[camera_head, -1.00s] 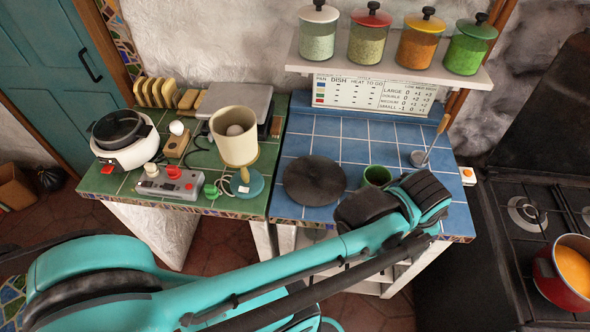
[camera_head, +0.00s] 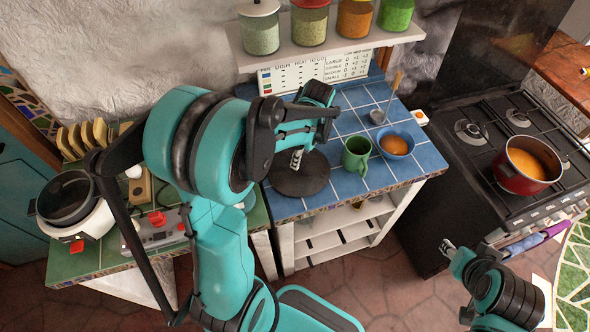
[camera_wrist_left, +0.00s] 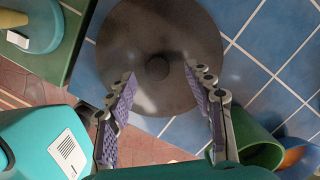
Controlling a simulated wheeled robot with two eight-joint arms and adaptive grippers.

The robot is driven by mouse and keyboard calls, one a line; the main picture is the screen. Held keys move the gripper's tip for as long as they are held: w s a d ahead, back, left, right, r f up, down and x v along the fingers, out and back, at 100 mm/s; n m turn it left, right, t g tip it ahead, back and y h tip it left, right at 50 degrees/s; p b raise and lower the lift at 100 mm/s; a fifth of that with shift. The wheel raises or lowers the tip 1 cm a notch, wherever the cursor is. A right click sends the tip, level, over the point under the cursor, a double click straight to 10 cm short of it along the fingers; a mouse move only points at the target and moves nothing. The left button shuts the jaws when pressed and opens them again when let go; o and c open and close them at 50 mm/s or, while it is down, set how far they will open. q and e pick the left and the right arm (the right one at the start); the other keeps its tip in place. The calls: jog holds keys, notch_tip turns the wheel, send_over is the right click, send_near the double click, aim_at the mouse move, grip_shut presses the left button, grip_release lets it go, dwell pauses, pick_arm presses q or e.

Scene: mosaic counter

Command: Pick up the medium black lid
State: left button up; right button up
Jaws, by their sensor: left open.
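The black lid (camera_head: 303,182) is a flat, round, dark disc lying on the blue tiled counter, left of the green mug. In the left wrist view the lid (camera_wrist_left: 158,30) fills the upper middle, with a small round knob (camera_wrist_left: 157,68) at its centre. My left gripper (camera_head: 297,160) is over the lid, pointing down, partly hidden by my arm in the head view. In the left wrist view its fingers (camera_wrist_left: 160,82) are spread on either side below the knob, with nothing between them. My right gripper (camera_head: 447,247) is at lower right, away from the counter; its jaw state is unclear.
A green mug (camera_head: 356,154) and a blue bowl (camera_head: 396,144) with orange contents stand right of the lid. A ladle (camera_head: 386,101) stands behind them. A jar shelf (camera_head: 330,48) overhangs the back. A red pot (camera_head: 526,166) sits on the stove at right.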

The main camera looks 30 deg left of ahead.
pick_arm(q)
jog(key=f, duration=0.1)
jog(key=f+b, duration=0.1)
jog(key=f, duration=0.2)
jog(key=shift+s+a+f, duration=0.15)
jog(key=shift+s+a, duration=0.05)
jog(key=shift+a, duration=0.1)
grip_shut()
